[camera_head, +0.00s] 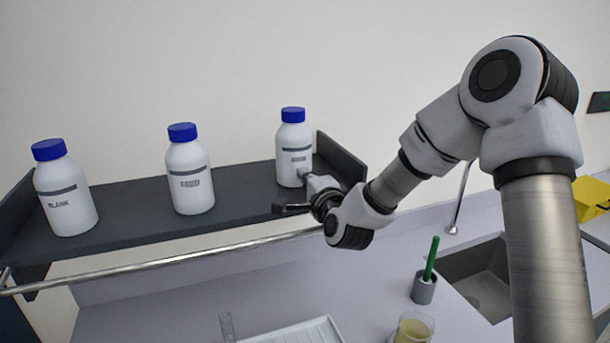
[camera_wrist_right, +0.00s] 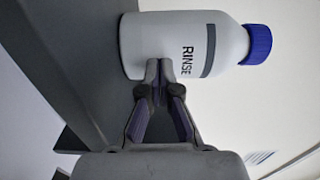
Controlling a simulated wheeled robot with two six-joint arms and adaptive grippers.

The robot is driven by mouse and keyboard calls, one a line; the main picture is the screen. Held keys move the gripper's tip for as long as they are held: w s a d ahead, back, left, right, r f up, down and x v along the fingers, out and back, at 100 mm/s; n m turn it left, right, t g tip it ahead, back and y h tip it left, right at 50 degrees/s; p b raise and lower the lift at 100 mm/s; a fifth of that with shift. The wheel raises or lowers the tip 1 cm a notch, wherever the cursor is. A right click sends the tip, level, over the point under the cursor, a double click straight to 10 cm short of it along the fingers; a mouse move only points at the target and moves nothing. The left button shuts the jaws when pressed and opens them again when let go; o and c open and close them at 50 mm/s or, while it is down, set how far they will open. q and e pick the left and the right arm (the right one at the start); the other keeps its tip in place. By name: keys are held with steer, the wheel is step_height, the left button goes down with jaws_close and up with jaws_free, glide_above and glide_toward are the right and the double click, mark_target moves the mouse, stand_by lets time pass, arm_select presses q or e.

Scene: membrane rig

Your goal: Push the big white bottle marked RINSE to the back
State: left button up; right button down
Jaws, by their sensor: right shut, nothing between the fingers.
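The big white bottle marked RINSE (camera_head: 293,152) has a blue cap and stands upright at the right end of the dark shelf (camera_head: 130,233). The RINSE bottle also fills the top of the right wrist view (camera_wrist_right: 190,40), where its label reads clearly. My right gripper (camera_head: 303,177) is shut with nothing in it, its fingertips at the lower front of the bottle. In the right wrist view the fingertips (camera_wrist_right: 159,68) overlap the bottle's edge and seem to touch it. My left gripper is not in view.
Two similar bottles, one marked BLANK (camera_head: 66,195) and a middle one (camera_head: 189,177), stand further left on the shelf. A metal rail (camera_head: 170,262) runs along the shelf front. Below are a beaker (camera_head: 413,328), a grey holder (camera_head: 424,288) and a sink (camera_head: 485,285).

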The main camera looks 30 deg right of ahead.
steer(key=shift+s+r, duration=0.2)
steer(key=shift+s, duration=0.15)
steer(key=b+x, duration=0.2)
steer(key=x, duration=0.3)
steer(key=b+x, duration=0.2)
steer(key=x, duration=0.3)
steer(key=shift+a+f+b, duration=0.15)
steer(key=shift+f+b, duration=0.1)
steer(key=shift+b, duration=0.05)
steer(key=shift+w+r, duration=0.1)
steer(key=shift+w, duration=0.15)
steer(key=shift+s+r, duration=0.1)
